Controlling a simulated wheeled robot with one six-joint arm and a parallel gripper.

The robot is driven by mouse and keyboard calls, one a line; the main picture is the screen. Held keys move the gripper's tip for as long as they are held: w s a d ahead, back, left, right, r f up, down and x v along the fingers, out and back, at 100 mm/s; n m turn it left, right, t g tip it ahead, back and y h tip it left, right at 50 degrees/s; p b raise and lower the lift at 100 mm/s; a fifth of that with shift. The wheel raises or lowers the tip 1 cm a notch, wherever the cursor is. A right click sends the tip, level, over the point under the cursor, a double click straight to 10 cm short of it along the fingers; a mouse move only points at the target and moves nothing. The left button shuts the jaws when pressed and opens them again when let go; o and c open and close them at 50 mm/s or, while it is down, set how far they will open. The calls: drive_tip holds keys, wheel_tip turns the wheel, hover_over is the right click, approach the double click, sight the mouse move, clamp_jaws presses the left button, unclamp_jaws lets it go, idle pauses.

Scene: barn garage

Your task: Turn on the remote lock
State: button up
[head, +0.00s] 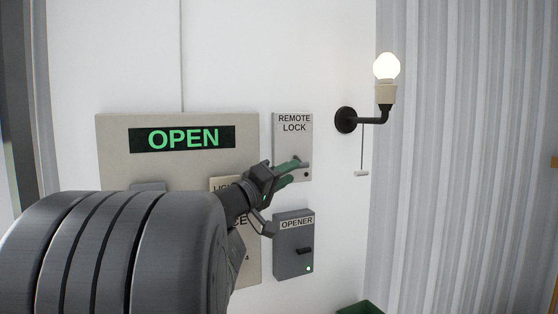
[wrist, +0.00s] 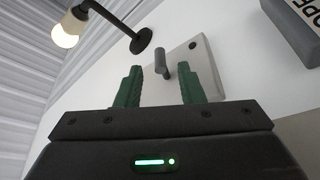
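The remote lock (head: 293,140) is a light grey wall plate with black lettering. Its small round indicator (head: 306,174) is dark, and it also looks dark in the wrist view (wrist: 192,44). A short grey lever (wrist: 160,58) sticks out from the plate. My gripper (head: 292,169) is in front of the plate's lower half. In the wrist view its two green fingers (wrist: 160,76) are apart, with the lever showing between them. The gap between them looks empty. I cannot tell whether a finger touches the lever. In the head view the fingers partly hide the lever.
The opener box (head: 294,240), with a lever and a lit green light, is just below. A large panel (head: 112,165) with a green OPEN sign is at the left, partly hidden by my arm. A lit wall lamp (head: 386,68) with a pull cord (head: 362,150) is at the right.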

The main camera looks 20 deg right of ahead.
sight(302, 165)
drive_tip(key=p+x, duration=0.1)
drive_tip(key=x, duration=0.4)
drive_tip(key=shift+w+r+p, duration=0.1)
drive_tip(key=shift+r+p, duration=0.1)
drive_tip(key=shift+p, duration=0.1)
drive_tip(key=shift+w+d, duration=0.1)
drive_tip(key=shift+d, duration=0.2)
clamp_jaws()
